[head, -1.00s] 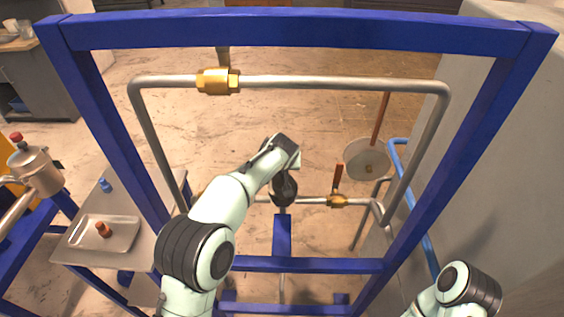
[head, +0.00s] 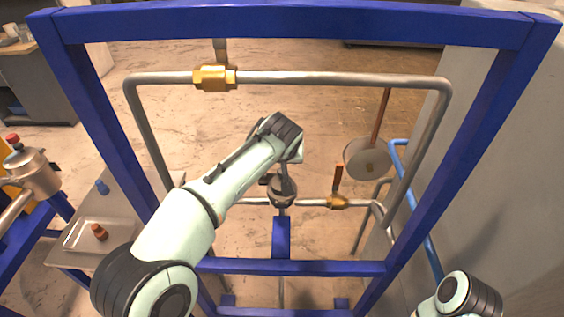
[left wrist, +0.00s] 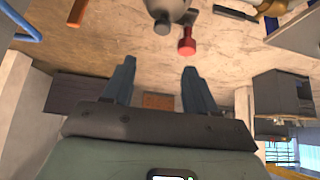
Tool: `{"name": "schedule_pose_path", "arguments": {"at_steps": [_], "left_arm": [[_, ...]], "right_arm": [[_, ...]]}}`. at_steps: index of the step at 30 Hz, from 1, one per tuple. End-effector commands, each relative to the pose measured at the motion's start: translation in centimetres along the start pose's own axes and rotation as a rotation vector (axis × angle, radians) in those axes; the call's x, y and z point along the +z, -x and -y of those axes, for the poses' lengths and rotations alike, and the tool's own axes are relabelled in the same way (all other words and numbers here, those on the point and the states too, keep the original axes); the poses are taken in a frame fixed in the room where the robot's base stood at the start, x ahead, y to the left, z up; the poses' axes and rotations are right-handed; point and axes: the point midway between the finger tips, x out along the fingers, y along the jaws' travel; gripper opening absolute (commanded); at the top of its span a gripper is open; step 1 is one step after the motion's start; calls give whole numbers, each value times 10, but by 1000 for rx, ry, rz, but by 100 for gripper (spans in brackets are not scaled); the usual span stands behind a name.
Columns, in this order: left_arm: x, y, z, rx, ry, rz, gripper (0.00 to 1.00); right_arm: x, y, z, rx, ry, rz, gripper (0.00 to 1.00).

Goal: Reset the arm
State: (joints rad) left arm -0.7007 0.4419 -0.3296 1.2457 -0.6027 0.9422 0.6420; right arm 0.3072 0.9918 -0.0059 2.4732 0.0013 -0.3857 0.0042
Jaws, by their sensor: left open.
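My left arm (head: 195,215) comes in from the lower left of the head view and reaches into the blue frame. Its dark wrist and left gripper (head: 283,190) are in front of the lower pipe in that view; contact cannot be told, and the fingers are hard to make out. In the left wrist view the left gripper (left wrist: 157,72) has its two fingers wide apart with nothing between them. Part of my right arm (head: 458,297) shows at the bottom right of the head view; its gripper is out of view.
The blue frame (head: 290,27) surrounds my left arm, with a metal pipe loop (head: 330,79), a brass fitting (head: 214,78) and an orange-handled valve (head: 338,201). A tray (head: 82,236) and a metal vessel (head: 32,172) stand left. A grey wall closes the right side.

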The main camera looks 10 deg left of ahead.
Motion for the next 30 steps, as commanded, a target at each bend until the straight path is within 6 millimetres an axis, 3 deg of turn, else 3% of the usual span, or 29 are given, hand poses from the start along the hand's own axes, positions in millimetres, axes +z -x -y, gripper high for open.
{"name": "schedule_pose_path", "arguments": {"at_steps": [6, 20, 23, 25, 30], "left_arm": [[0, 11, 0, 0, 0, 0, 57], [3, 6, 0, 0, -4, 7, 57], [18, -18, -1, 6, -27, 42, 57], [40, -48, 0, 19, -48, 86, 57], [126, -137, 8, 80, -92, 236, 57]], "right_arm": [[0, -1, 0, 0, 0, 0, 50], [0, -1, 0, 0, 0, 0, 50], [0, -1, 0, 0, 0, 0, 50], [0, -1, 0, 0, 0, 0, 50], [0, -1, 0, 0, 0, 0, 50]]}}
